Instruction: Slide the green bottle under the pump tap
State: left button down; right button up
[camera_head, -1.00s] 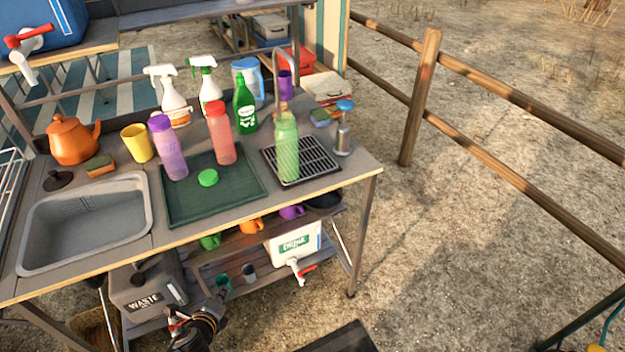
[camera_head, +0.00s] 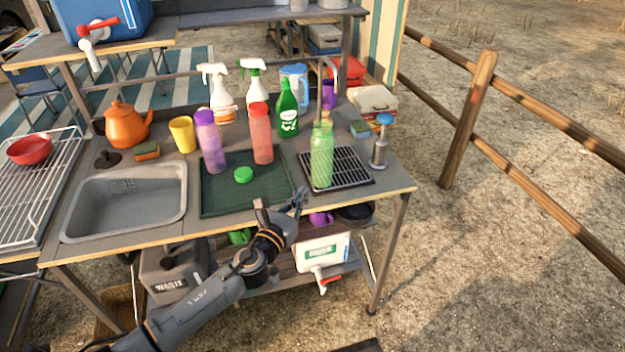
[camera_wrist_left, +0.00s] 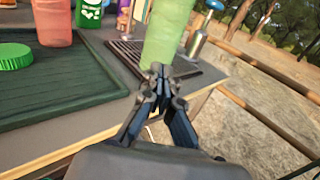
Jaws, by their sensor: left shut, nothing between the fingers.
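The translucent light-green bottle (camera_head: 322,158) stands upright and open-topped on the left part of the black drip grate (camera_head: 352,178). The thin grey pump tap (camera_head: 336,72) arches up behind it. The bottle's neck overlaps the spout in the picture, so I cannot tell whether the mouth is directly below it. My left gripper (camera_head: 299,196) is shut and empty, at the counter's front edge, in front of and left of the bottle. In the left wrist view the fingertips (camera_wrist_left: 160,78) meet just in front of the bottle's lower body (camera_wrist_left: 166,35); contact is unclear. My right gripper is not in view.
A green cap (camera_head: 243,174) lies on the dark green mat (camera_head: 222,200), with purple (camera_head: 210,145) and red (camera_head: 261,135) bottles behind it. A darker green bottle (camera_head: 288,108) and spray bottles stand behind. A blue-topped metal dispenser (camera_head: 380,142) is right of the grate.

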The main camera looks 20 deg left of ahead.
aim_at(317, 174)
pick_arm(q)
jog(key=w, duration=0.6)
jog(key=shift+w+d, duration=0.1)
jog(key=shift+d, duration=0.3)
